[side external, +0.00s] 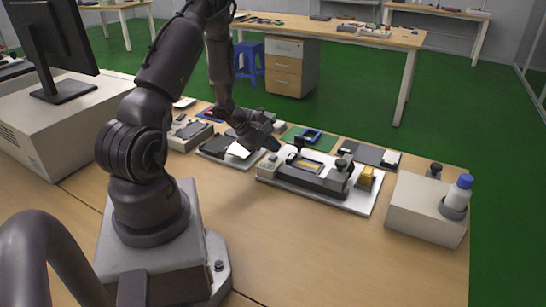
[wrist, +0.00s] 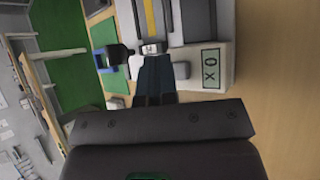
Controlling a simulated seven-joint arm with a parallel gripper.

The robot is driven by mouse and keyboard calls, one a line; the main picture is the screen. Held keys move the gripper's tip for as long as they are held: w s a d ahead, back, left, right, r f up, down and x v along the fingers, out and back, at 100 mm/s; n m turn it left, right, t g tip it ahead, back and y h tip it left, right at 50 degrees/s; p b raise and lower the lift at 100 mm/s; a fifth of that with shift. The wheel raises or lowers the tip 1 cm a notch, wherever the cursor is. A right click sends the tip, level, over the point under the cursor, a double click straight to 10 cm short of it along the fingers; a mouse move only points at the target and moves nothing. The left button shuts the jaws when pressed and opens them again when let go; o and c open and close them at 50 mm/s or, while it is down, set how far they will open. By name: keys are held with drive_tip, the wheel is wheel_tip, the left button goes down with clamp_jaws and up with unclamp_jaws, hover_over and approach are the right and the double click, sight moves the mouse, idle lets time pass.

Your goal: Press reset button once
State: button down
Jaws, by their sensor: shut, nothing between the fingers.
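My gripper (side external: 273,147) is over the left end of the test fixture (side external: 322,181), a white plate carrying a grey and black device. At that end is a small beige counter box (side external: 267,166). In the wrist view the box shows a small display (wrist: 210,70) with sideways characters resembling "0 X". My dark fingers (wrist: 152,62) are together and empty, with their tips beside the box and in front of the fixture. I cannot make out the reset button; the fingers may cover it. Contact between the tips and the box cannot be told.
Black knobs (side external: 299,141) stand up from the fixture close to my gripper. A yellow block (side external: 365,178) is at its right end. A beige box (side external: 425,209) with a blue-capped bottle (side external: 458,192) stands further right. Bare table lies in front of the fixture.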

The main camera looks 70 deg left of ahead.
sight(272, 158)
drive_tip(key=shift+r, duration=2.5)
